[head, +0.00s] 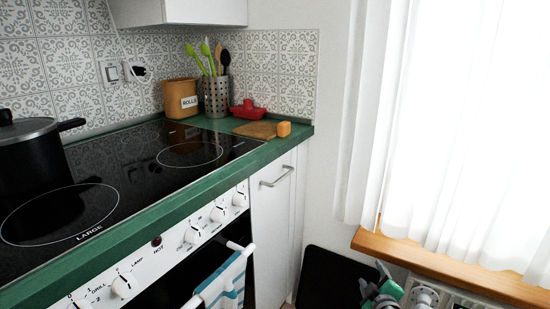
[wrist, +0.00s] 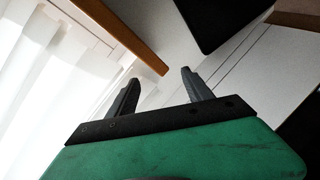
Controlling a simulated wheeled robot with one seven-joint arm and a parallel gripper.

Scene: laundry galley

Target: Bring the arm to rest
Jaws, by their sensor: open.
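My gripper (wrist: 159,76) shows in the wrist view with its two grey fingers apart and nothing between them. Its green body and black mounting bar fill the lower part of that view. In the head view, what looks like my gripper (head: 374,277) shows small at the bottom right, in front of the wooden sill, clear of the counter. Most of my arm is out of view.
A wooden sill (head: 450,273) and white curtain (head: 455,130) are at the right. A dark panel (head: 332,280) stands low by the wall. The green counter (head: 150,207) carries a black hob (head: 135,168), pot (head: 30,160), utensil holder (head: 217,97) and board (head: 255,130). A towel (head: 222,283) hangs below.

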